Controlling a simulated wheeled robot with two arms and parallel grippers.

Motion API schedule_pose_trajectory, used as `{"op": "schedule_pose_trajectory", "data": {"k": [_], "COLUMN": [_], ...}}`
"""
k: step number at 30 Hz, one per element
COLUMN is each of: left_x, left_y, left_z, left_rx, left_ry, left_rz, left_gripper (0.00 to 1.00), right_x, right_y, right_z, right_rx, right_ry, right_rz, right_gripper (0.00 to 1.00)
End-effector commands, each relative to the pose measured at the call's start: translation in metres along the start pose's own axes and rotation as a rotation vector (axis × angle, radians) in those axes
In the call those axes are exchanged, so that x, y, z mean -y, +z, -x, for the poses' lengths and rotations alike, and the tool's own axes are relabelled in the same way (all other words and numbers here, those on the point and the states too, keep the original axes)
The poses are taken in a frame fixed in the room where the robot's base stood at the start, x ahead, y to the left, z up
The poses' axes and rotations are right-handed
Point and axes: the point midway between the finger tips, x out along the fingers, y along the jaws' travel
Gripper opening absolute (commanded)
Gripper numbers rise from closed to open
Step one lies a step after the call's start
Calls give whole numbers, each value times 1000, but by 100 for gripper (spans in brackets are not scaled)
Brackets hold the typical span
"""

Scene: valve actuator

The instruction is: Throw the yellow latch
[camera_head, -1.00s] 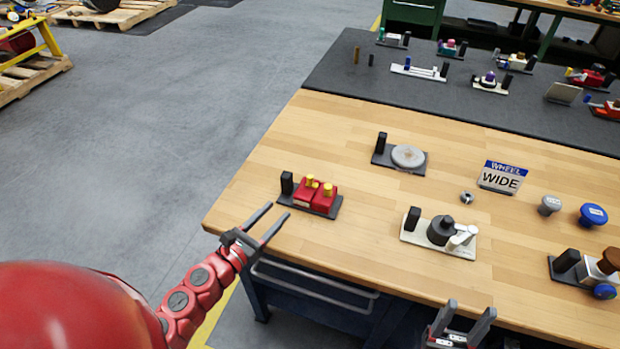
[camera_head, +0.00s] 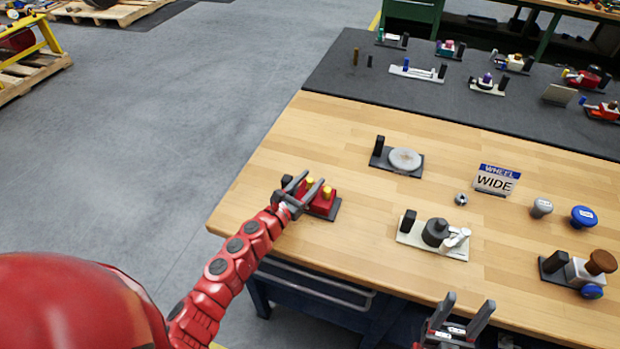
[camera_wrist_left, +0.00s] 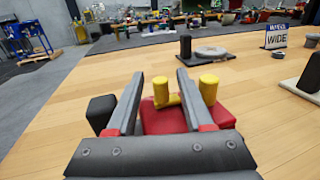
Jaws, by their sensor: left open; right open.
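The yellow latch (camera_wrist_left: 208,89) shows in the left wrist view as two yellow posts with a low yellow piece between them, on a red block (camera_wrist_left: 165,118). In the head view the red block (camera_head: 322,203) sits on a dark base plate at the left part of the wooden table. My left gripper (camera_head: 311,184) is open over the near left side of this unit and hides part of it. In the left wrist view its fingers (camera_wrist_left: 158,80) are spread, with the left yellow post seen between them and the right one near the right finger. My right gripper (camera_head: 466,306) is open and empty at the table's front edge.
A black post (camera_wrist_left: 101,112) stands on the same plate, left of the fingers. A grey disc unit (camera_head: 404,160) is behind, and a white-plated valve unit (camera_head: 432,240) to the right. A "WHEEL WIDE" sign (camera_head: 495,181) stands further right.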

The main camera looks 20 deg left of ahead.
Motion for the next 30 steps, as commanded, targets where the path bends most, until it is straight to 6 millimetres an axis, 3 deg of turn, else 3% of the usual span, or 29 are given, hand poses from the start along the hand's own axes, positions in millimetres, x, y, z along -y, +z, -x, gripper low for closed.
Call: {"op": "schedule_pose_trajectory", "data": {"k": [9,18,30], "left_x": [1,0,0], "left_y": [-1,-1,-1], "left_z": [-2,-2,-1], "left_rx": [-1,-1,-1], "left_ry": [-2,-1,-1], "left_rz": [0,0,0], "left_gripper": [50,0,0], "right_x": [0,0,0], "right_y": [0,0,0], "right_z": [0,0,0], "right_rx": [0,0,0], "right_ry": [0,0,0], "right_rz": [0,0,0], "right_gripper": [56,56,56]}}
